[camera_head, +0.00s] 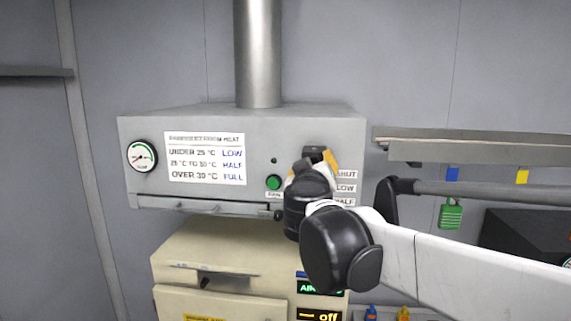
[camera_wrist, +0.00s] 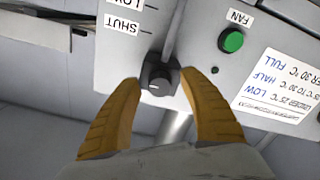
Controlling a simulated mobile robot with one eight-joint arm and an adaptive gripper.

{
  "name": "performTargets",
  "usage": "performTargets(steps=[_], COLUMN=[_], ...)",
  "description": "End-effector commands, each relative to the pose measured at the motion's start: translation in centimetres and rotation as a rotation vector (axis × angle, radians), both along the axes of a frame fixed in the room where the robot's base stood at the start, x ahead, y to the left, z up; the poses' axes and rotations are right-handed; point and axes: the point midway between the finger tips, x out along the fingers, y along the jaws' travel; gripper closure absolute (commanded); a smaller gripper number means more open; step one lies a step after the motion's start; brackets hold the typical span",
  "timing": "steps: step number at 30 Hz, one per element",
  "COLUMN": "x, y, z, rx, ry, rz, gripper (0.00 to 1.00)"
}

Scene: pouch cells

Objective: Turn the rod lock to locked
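My gripper (camera_wrist: 160,78) is open, with its two orange fingers on either side of a dark knob (camera_wrist: 157,74) on the grey hood's front. A small gap shows at each fingertip, so the fingers do not appear closed on it. The knob sits near the SHUT and LOW labels. In the head view my gripper (camera_head: 322,160) is at the hood's right side, where my arm hides most of the knob. I cannot tell which part is the rod lock.
The grey hood (camera_head: 225,120) carries a gauge (camera_head: 142,156), a heat-setting sign (camera_head: 205,159) and a green FAN button (camera_head: 273,182). A beige cabinet (camera_head: 215,250) stands below. A shelf (camera_head: 470,150) is above the rod. A dark box (camera_head: 530,235) is at the right edge.

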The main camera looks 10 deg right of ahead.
Motion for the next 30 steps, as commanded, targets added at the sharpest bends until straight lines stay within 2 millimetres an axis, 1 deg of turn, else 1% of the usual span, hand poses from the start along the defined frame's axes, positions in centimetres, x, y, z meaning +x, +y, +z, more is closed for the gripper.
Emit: performTargets(steps=[1, 2, 3, 5, 11, 17, 23, 30], x=[-0.01, -0.01, -0.02, -0.02, -0.03, -0.03, -0.04, -0.05], y=[0.00, 0.00, 0.01, 0.01, 0.01, 0.01, 0.00, -0.01], z=[0.00, 0.00, 0.00, 0.01, 0.00, -0.04, -0.11, -0.13], rx=[0.000, 0.000, 0.000, 0.000, -0.003, -0.044, -0.151, -0.355], ry=[0.000, 0.000, 0.000, 0.000, 0.001, 0.014, 0.049, 0.115], rz=[0.000, 0.000, 0.000, 0.000, 0.000, 0.000, 0.000, 0.000], gripper=[0.60, 0.70, 0.82, 1.00, 1.00, 1.00, 1.00, 1.00])
